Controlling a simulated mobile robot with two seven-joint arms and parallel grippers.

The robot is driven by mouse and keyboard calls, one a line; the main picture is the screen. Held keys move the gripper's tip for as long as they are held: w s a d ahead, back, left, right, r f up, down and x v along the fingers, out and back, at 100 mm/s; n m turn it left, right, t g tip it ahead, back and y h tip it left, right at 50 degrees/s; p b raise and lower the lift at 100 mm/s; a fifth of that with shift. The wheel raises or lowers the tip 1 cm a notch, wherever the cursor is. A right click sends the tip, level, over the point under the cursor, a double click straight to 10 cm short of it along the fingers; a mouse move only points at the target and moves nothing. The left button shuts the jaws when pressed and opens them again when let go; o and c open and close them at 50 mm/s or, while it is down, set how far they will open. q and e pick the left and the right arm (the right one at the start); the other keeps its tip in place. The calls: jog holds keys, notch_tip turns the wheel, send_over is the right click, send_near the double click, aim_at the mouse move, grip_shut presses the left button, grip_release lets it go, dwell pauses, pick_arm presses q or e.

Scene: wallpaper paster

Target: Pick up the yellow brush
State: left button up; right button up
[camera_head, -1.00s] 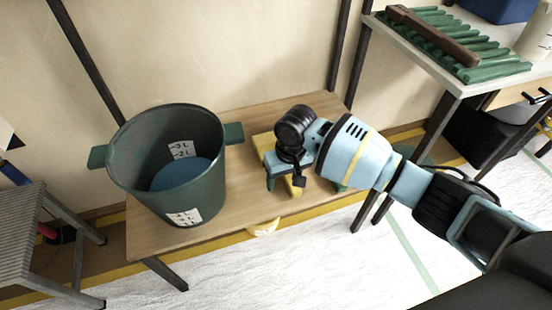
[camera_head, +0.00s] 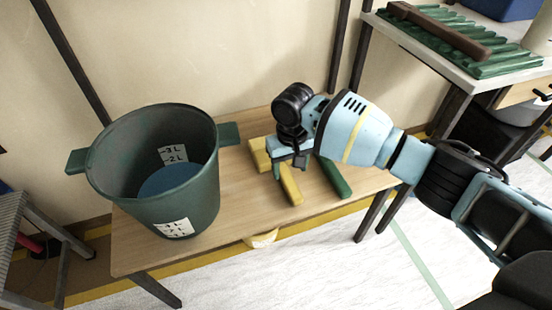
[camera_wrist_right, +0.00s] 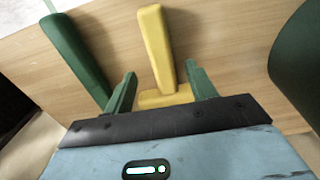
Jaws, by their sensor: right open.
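The yellow brush (camera_head: 291,187) lies on the wooden bench, its handle pointing toward the front edge and its wider crosspiece (camera_head: 259,154) at the back. My right gripper (camera_head: 290,158) is over the brush and partly hides it. In the right wrist view, the yellow brush (camera_wrist_right: 156,45) shows between the two green fingers of my open right gripper (camera_wrist_right: 162,84). Its handle reaches beyond the fingertips, and its crosspiece is near the gripper's base. Neither finger clearly touches it. My left gripper is not in view.
A green brush-like tool (camera_head: 333,177) lies right of the yellow brush, close to one finger in the wrist view (camera_wrist_right: 75,55). A green bucket (camera_head: 120,190) stands left on the bench (camera_head: 235,215). A side table (camera_head: 440,62) with a green rack stands at right.

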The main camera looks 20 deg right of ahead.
aim_at(288, 179)
notch_tip(288, 179, down, 5)
jog(key=b, duration=0.3)
jog(key=shift+w+f, duration=0.15)
jog(key=shift+a, duration=0.1)
jog(key=c, duration=1.1)
jog(key=shift+o, duration=0.2)
jog(key=shift+r, duration=0.25)
notch_tip(288, 179, up, 18)
jog(key=p, duration=0.6)
jog(key=shift+p, duration=0.4)
jog(key=shift+f, duration=0.15)
